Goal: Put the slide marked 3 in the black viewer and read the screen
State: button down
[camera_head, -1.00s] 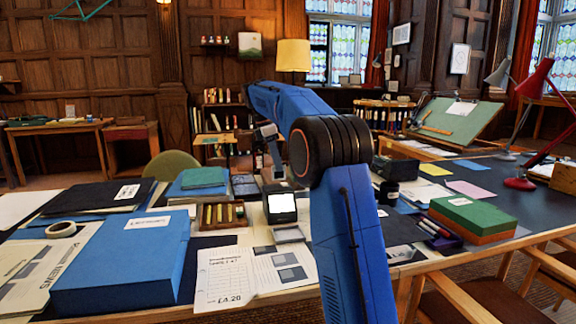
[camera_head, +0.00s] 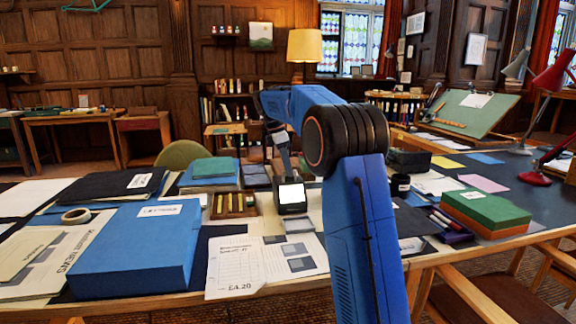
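The black viewer (camera_head: 292,209) stands on the desk in the middle, its small screen (camera_head: 291,194) lit plain white; I can read no text on it. My gripper (camera_head: 286,172) hangs pointing down just behind the viewer, small and partly hidden by it. I cannot tell whether it is open or shut, or whether it holds anything. A wooden rack (camera_head: 234,206) with several upright pieces stands left of the viewer. A flat grey piece (camera_head: 298,225) lies in front of the viewer. No slide marked 3 can be made out.
A large blue box file (camera_head: 135,255) fills the front left. Printed sheets (camera_head: 262,265) lie in front of the viewer. Green and orange boxes (camera_head: 486,212) and a red lamp (camera_head: 535,178) stand on the right. My blue arm hides part of the desk right of the viewer.

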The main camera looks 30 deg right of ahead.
jog(key=shift+f, duration=0.25)
jog(key=c, duration=1.9)
grip_release()
jog(key=shift+r, duration=0.1)
jog(key=shift+v, duration=8.6)
jog(key=shift+a, duration=0.15)
